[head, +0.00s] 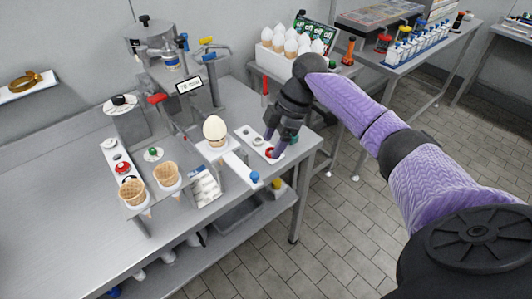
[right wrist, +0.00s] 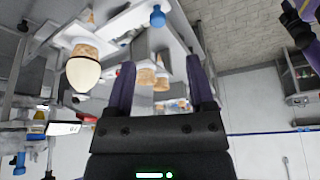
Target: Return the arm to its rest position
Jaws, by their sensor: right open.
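My right arm (head: 345,97) reaches in from the right over the metal table. My right gripper (head: 274,151) is open with nothing seen between its fingers, pointing down above the table's right end. Its two purple fingers also show spread apart in the right wrist view (right wrist: 164,92). A cone topped with a cream-coloured scoop (head: 214,129) stands upright in a white holder (head: 230,152), left of the gripper and apart from it. It also shows in the right wrist view (right wrist: 84,72). My left gripper is not in the head view.
Empty waffle cones (head: 132,191) stand in a rack at the table's front left. A dispensing machine (head: 186,88) stands behind them. A white box of topped cones (head: 290,45) is at the back, close behind my right wrist. Tiled floor (head: 330,225) is open right of the table.

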